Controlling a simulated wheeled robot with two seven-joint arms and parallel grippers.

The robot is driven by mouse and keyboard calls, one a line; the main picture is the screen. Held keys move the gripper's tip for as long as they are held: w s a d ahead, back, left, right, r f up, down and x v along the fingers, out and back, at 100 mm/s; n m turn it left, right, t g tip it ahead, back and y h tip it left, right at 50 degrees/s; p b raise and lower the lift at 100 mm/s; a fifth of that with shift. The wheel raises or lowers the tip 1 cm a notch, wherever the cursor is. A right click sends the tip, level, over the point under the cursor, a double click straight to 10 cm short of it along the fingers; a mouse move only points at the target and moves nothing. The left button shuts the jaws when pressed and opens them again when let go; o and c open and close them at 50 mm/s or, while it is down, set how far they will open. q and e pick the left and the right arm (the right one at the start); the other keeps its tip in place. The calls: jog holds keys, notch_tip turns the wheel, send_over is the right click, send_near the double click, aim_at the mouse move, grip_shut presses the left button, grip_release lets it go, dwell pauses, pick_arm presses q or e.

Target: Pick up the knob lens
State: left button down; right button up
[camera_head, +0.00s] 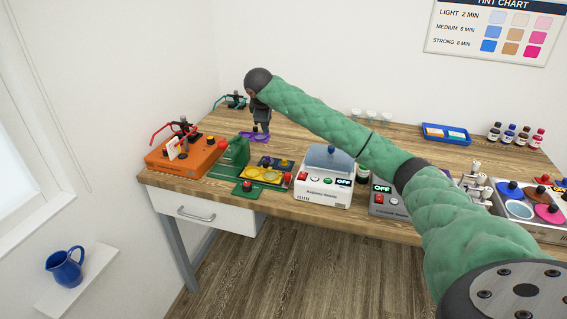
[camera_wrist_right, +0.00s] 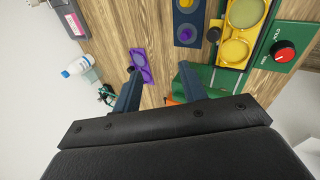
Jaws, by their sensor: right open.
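I cannot tell for sure which piece is the knob lens. Round coloured pieces with knobs, among them a blue one (camera_head: 510,188) and a pink one (camera_head: 549,213), are at the far right in the head view. A flat purple plate with round openings (camera_wrist_right: 139,62) lies on the table by my right gripper (camera_wrist_right: 158,70). The plate is partly hidden behind the gripper in the head view (camera_head: 254,138). My right gripper (camera_head: 261,132) points down, open, with nothing between its fingers. My left gripper is not in view.
Yellow tray with round lenses (camera_wrist_right: 248,14), blue tray with knobs (camera_wrist_right: 188,36) and green box with red knob (camera_wrist_right: 288,48) stand close by. Orange box (camera_head: 185,160), white device (camera_head: 322,190) and grey device (camera_head: 388,203) line the table's front. Bare wood (camera_head: 290,140) lies behind them.

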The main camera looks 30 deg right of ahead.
aim_at(284, 160)
jog(key=shift+s+d+f+n+g+y+p, duration=0.15)
jog(key=shift+s+d+f+n+g+y, duration=0.2)
jog(key=shift+d+f+n+g, duration=0.85)
jog(key=shift+s+d+f+n+g+y+p, duration=0.15)
jog(key=shift+s+d+f+n+g+y, duration=0.2)
jog(key=shift+f+n, duration=1.6)
jog(key=shift+s+d+f+n+g+y+p, duration=0.15)
jog(key=shift+s+d+f+n+g+y, duration=0.4)
jog(key=shift+f, duration=2)
pick_arm(q)
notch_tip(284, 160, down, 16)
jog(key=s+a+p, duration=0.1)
jog(key=p, duration=0.1)
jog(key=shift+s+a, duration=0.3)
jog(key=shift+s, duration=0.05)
pick_arm(e)
jog(key=shift+h, duration=0.25)
jog(key=f, duration=0.1)
jog(key=d+f, duration=0.1)
jog(key=f, duration=0.1)
jog(key=w+f, duration=0.1)
jog(key=f, duration=0.1)
jog(key=shift+d, duration=0.4)
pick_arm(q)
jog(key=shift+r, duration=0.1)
pick_arm(e)
grip_shut()
